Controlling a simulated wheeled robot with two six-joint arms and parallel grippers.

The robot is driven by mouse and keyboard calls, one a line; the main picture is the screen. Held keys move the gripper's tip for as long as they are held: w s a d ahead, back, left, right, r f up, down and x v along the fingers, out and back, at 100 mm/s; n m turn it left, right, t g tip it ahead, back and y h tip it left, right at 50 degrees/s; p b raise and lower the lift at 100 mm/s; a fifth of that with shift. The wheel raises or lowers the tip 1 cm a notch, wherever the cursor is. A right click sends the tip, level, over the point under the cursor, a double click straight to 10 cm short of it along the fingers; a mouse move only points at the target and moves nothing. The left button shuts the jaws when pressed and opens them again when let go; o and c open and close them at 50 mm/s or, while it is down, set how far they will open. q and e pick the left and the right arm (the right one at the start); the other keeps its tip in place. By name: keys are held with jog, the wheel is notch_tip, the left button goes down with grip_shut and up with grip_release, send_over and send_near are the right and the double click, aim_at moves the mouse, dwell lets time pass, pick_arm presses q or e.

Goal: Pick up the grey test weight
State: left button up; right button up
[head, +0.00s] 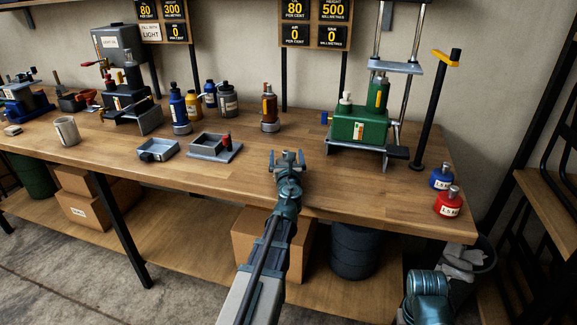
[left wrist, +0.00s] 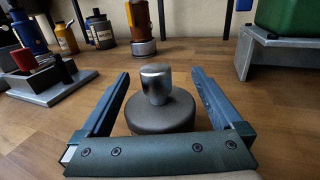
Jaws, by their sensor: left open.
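The grey test weight, a squat dark-grey cylinder with a shiny knob on top, stands upright on the wooden bench in the left wrist view (left wrist: 160,110). My left gripper (left wrist: 160,76) is open, with one finger on each side of the weight and gaps showing beside the knob. The gripper's crossbar hides the weight's lower near side. In the head view my left gripper (head: 286,156) is low over the front middle of the bench and mostly hides the weight. My right gripper is not in view.
A grey square tray with a red-topped piece (head: 215,147) stands left of the gripper. A green machine (head: 362,125) stands at the back right. A blue weight (head: 441,178) and a red weight (head: 447,203) sit at the right end. The bench (head: 345,190) is clear around the gripper.

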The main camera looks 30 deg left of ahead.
pick_arm(q)
jog(key=shift+w+a, duration=0.1)
jog(key=shift+a, duration=0.05)
jog(key=shift+c, duration=0.4)
grip_shut()
jog(key=shift+r, duration=0.15)
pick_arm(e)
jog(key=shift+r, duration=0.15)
